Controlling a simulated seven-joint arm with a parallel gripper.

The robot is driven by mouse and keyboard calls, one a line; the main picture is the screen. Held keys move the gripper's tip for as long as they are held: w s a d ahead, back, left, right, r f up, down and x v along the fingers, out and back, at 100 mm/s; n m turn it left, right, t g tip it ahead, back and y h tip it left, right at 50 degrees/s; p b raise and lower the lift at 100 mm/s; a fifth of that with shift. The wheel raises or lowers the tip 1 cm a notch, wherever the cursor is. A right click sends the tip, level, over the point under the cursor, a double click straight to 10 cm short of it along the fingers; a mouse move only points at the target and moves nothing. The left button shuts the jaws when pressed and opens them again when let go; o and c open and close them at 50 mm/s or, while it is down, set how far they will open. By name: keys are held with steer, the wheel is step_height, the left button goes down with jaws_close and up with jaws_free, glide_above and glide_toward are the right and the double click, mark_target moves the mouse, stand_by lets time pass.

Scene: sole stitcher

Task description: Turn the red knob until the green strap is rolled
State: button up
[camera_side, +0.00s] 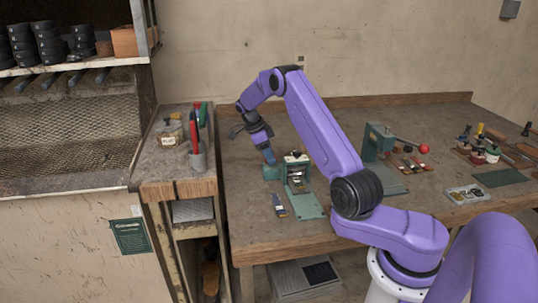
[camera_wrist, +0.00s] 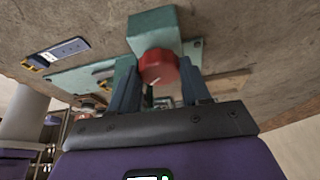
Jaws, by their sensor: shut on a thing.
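A small green machine (camera_side: 292,170) stands on the workbench, with a pale green flat piece (camera_side: 306,206) reaching toward the front edge. I cannot tell whether this piece is the strap or a base plate. In the wrist view the red knob (camera_wrist: 158,67) projects from the machine's green block (camera_wrist: 154,30) and carries a small white mark. My gripper (camera_wrist: 160,82) is shut on the red knob, with one blue finger on each side. In the side view my gripper (camera_side: 270,157) is at the machine's left side, and the knob is hidden there.
A small blue device (camera_side: 279,205) lies left of the flat piece. A green press with a red-balled lever (camera_side: 424,148) stands to the right. Tools and a parts tray (camera_side: 468,194) lie further right. The bench's front left is bare.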

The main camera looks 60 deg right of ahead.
stand_by(0.3)
steer(key=o, duration=0.7)
steer(key=shift+o, duration=0.2)
steer(key=v, duration=1.7)
steer(key=shift+r, duration=0.15)
